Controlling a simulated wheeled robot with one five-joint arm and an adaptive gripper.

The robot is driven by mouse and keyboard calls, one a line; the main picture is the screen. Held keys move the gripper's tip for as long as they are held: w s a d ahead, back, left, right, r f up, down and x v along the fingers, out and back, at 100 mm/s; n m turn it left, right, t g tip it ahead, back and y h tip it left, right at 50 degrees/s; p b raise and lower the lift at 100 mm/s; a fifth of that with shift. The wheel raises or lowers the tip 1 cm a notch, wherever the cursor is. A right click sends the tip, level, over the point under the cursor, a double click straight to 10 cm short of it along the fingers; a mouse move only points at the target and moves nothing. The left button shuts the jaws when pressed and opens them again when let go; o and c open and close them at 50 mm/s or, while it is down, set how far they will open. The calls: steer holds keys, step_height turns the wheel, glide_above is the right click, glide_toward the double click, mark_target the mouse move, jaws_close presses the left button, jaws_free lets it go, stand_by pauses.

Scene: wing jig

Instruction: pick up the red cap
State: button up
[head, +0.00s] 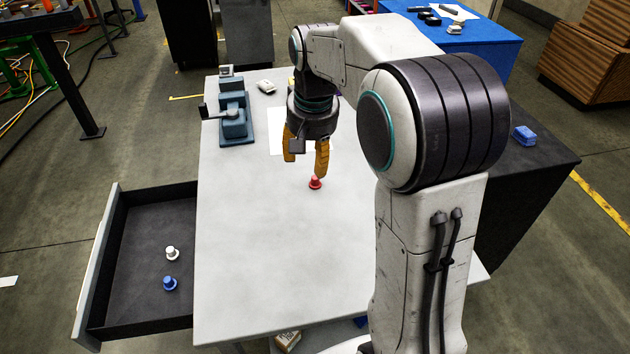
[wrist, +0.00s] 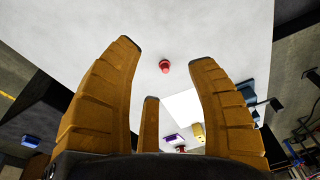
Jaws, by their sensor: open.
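The red cap (head: 315,183) stands upright on the light grey table top (head: 270,270), near its middle. In the wrist view the red cap (wrist: 165,66) lies beyond the fingertips, between the two front fingers and apart from them. My gripper (head: 305,168) has orange fingers and is open and empty. In the head view it hangs pointing down just behind the cap. The wrist view shows the gripper's spread fingers (wrist: 165,52) with nothing between them. The exact height of the fingertips above the table is hard to tell.
An open drawer (head: 130,225) at the left holds a white cap (head: 171,253) and a blue cap (head: 170,283). A blue-grey vise (head: 234,120) stands at the table's back left. A white sheet (head: 276,140) lies behind my gripper. The table's front left is clear.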

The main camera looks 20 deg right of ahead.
steer(key=w+d+f+m, duration=0.35)
steer(key=w+f, duration=0.25)
steer(key=w, duration=0.4)
steer(key=m+g+p, duration=0.1)
steer(key=m+g, duration=0.1)
glide_above(315, 177)
steer(key=f, duration=1)
steer(key=shift+s+a+f, duration=0.1)
steer(key=shift+s+f, duration=0.1)
steer(key=shift+w+d+f, duration=0.15)
steer(key=shift+d+f, duration=0.05)
steer(key=shift+f, duration=0.85)
steer(key=shift+a+f+p, duration=0.1)
steer(key=shift+f+p, duration=0.75)
steer(key=shift+f, duration=2.45)
steer(key=shift+c, duration=0.5)
steer(key=c, duration=0.9)
